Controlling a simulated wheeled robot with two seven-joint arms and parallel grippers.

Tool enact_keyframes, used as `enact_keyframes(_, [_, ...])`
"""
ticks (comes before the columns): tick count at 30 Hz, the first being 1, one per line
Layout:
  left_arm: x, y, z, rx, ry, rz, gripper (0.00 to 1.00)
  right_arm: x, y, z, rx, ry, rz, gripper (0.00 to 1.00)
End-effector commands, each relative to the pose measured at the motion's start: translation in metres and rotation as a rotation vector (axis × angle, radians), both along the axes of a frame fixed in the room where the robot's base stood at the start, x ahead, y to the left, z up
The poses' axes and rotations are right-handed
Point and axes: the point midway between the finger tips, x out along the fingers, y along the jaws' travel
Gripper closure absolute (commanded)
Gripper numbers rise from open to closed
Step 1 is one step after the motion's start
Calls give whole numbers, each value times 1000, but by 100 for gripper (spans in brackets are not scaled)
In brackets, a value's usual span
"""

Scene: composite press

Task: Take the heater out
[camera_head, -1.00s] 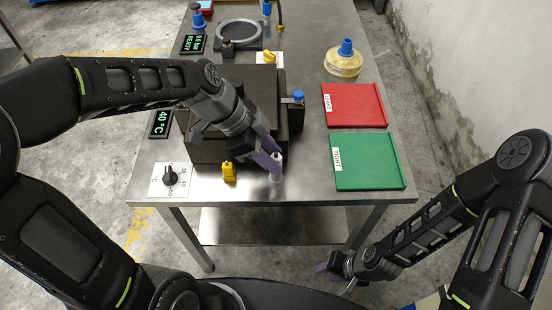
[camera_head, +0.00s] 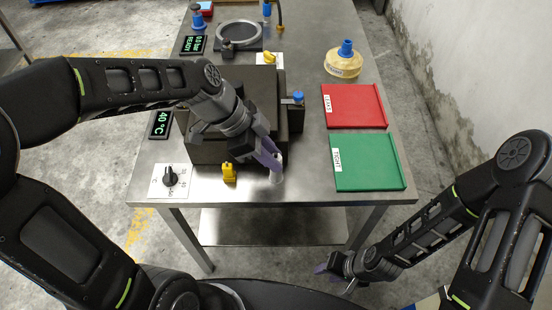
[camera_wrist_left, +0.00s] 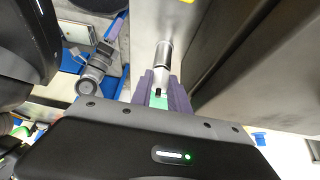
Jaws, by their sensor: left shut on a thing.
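A small silver cylinder (camera_head: 277,178) stands at the front of the steel table, beside the front right corner of a dark block (camera_head: 205,152). I cannot tell for sure whether this cylinder is the heater. My left gripper (camera_head: 273,162) has its purple fingers shut on the cylinder's upper end. The left wrist view shows the cylinder (camera_wrist_left: 163,54) running away from between the fingers (camera_wrist_left: 162,88). My right gripper (camera_head: 334,270) hangs low in front of the table, away from these things; its opening is unclear.
A yellow piece (camera_head: 229,172) and a black knob (camera_head: 170,176) sit left of the cylinder. A 40 °C display (camera_head: 160,125) is beside the block. Green (camera_head: 368,162) and red (camera_head: 354,106) trays lie at the right. A yellowish round container (camera_head: 343,65) and a ring (camera_head: 239,33) stand behind.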

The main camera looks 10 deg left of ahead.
Motion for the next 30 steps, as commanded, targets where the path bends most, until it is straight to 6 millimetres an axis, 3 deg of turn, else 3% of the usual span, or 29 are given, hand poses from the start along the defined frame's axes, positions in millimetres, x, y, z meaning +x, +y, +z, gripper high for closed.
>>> enact_keyframes(30, [0, 0, 54, 0, 0, -1, 100, 0, 0, 34, 0, 0, 0, 64])
